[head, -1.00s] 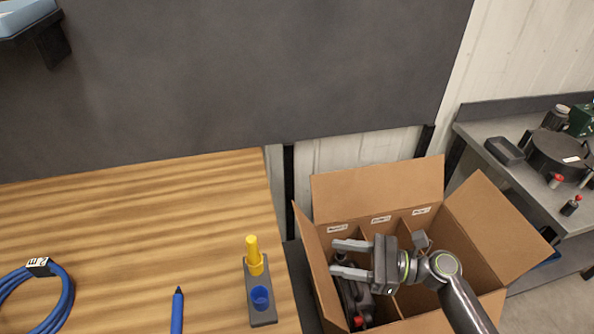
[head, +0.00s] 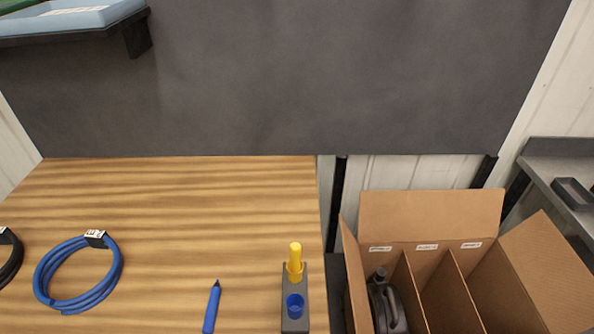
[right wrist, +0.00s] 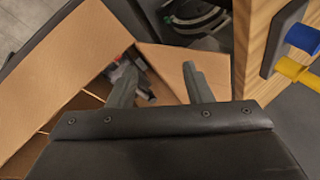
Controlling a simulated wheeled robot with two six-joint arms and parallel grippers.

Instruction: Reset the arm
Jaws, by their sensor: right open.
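My right gripper (right wrist: 162,85) shows in the right wrist view with its two fingers apart and nothing between them. Beyond the fingers is the open cardboard box (right wrist: 75,55). In the head view the box (head: 430,215) stands at the lower right with its flaps open and labelled compartments. A dark item with a handle (head: 388,305) sits in its left compartment. Neither gripper shows in the head view.
A grey bench (head: 560,150) stands at the right.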

